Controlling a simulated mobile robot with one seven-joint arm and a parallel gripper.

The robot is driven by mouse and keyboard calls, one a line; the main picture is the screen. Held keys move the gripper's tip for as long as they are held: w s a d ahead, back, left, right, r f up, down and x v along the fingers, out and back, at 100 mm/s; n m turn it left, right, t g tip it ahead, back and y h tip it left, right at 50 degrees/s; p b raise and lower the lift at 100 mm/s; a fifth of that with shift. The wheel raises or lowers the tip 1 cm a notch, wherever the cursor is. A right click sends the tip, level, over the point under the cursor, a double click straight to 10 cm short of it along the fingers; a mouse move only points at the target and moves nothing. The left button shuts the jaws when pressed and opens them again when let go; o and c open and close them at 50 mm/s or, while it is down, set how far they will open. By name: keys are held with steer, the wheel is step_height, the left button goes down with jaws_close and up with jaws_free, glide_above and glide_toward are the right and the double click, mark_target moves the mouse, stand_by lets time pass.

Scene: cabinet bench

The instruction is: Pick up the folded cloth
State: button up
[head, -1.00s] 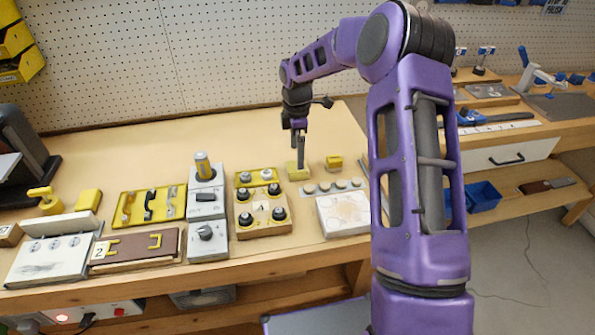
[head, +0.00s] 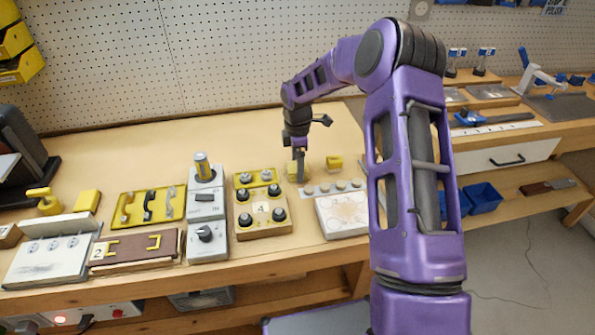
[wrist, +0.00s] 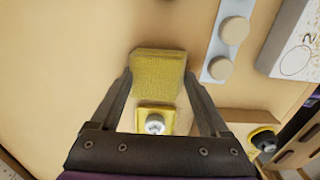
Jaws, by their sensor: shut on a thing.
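The folded cloth (wrist: 158,72) is a yellow, textured, block-like pad. In the wrist view it sits between the two dark fingers of my gripper (wrist: 159,80), one against each side. In the head view the cloth (head: 291,172) is on the bench side of the fingers and partly hidden by my gripper (head: 300,178). My gripper is shut on the cloth. I cannot tell whether the cloth is clear of the bench top.
A strip of round buttons (head: 333,187) and a white panel (head: 343,214) lie close on the near right. A yellow knob plate (head: 256,178) and the panel marked 4 (head: 262,213) are to the left. The bench behind is clear.

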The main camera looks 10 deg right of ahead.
steer(key=shift+c, duration=0.8)
step_height(320, 180, up, 10)
steer(key=p, duration=0.1)
steer(key=o, duration=0.8)
steer(key=c, duration=0.7)
steer(key=shift+o, duration=0.2)
steer(key=shift+s+a, duration=0.1)
